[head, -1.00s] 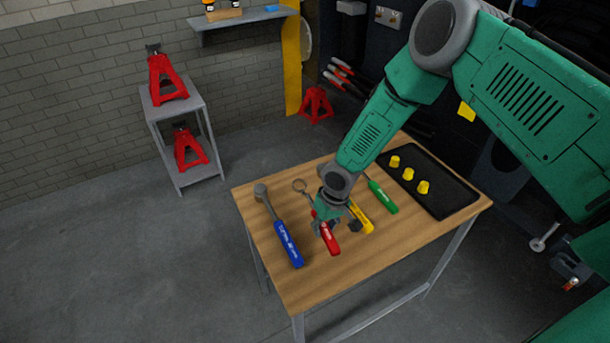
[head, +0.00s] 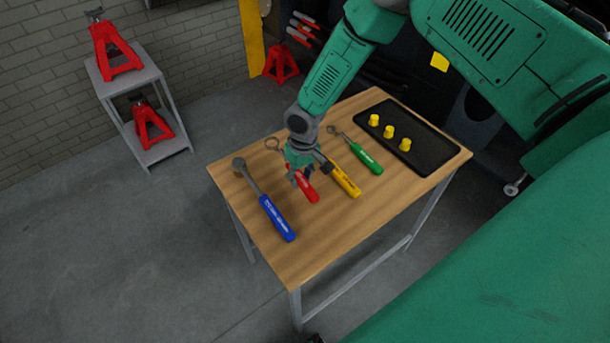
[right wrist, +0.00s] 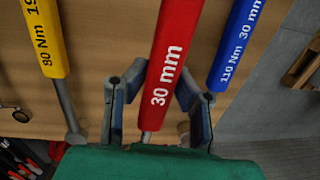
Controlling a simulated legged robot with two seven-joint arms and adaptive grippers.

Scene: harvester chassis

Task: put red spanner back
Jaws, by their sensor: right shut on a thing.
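The red spanner (head: 306,192) has a red handle marked 30 mm and a grey ring end. It is over the wooden table between the blue-handled tool (head: 276,218) and the yellow-handled tool (head: 343,180). My right gripper (head: 298,178) is shut on the red spanner near where handle and shaft meet. In the right wrist view its fingers (right wrist: 158,105) lie on both sides of the red handle (right wrist: 168,70). I cannot tell whether the spanner touches the tabletop. The gripper hides part of its shaft. My left gripper is not in view.
The wooden table (head: 335,235) also holds a green-handled tool (head: 366,158) and a black tray (head: 430,160) with yellow caps (head: 389,132). A grey stand (head: 160,150) with red jacks is at the left. The table's front part is clear.

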